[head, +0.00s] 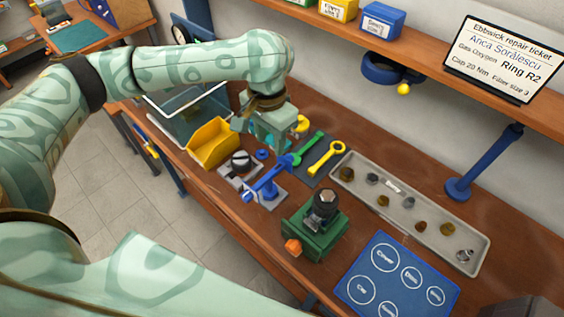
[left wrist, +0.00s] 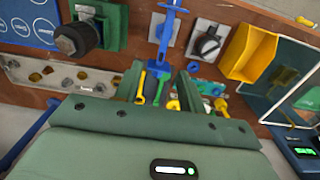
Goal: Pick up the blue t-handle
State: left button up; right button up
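The blue t-handle (head: 266,180) stands on a small grey block near the bench's front edge. In the left wrist view the blue t-handle (left wrist: 165,32) rises beyond the fingertips, its crossbar at the top edge. My left gripper (head: 273,143) hangs over the bench just behind the t-handle, pointing down. Its two fingers are spread in the left wrist view (left wrist: 160,78), with nothing visibly held. They appear apart from the t-handle, though the exact gap is hard to judge. My right gripper is outside both views.
A yellow spanner (head: 327,158) and a green spanner (head: 308,148) lie beside the gripper. A yellow bin (head: 212,143) and a knob fixture (head: 240,163) are to the left. A green vise (head: 314,226), a parts tray (head: 472,245) and a blue mat (head: 398,275) are to the right.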

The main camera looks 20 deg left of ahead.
pick_arm(q)
jog(key=b, duration=0.4)
send_over(268, 175)
jog(key=s, duration=0.2)
notch_tip(268, 175, down, 8)
jog(key=r, duration=0.1)
jog(key=f, duration=0.1)
jog(key=w+f, duration=0.2)
jog(key=shift+d+f, duration=0.15)
jog(key=shift+d, duration=0.25)
jog(key=shift+s+a+f+b, duration=0.1)
jog(key=shift+s+f+b, duration=0.15)
jog(key=shift+f+b, duration=0.1)
jog(key=f+b, duration=0.1)
jog(key=f, duration=0.2)
jog(key=f+b, duration=0.1)
jog(key=shift+w+a+f+b, duration=0.25)
jog(key=shift+f+b, duration=0.1)
jog(key=shift+f, duration=0.05)
jog(key=shift+r, duration=0.1)
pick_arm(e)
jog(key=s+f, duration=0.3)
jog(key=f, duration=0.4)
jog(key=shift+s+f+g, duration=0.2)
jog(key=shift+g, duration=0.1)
pick_arm(q)
grip_shut()
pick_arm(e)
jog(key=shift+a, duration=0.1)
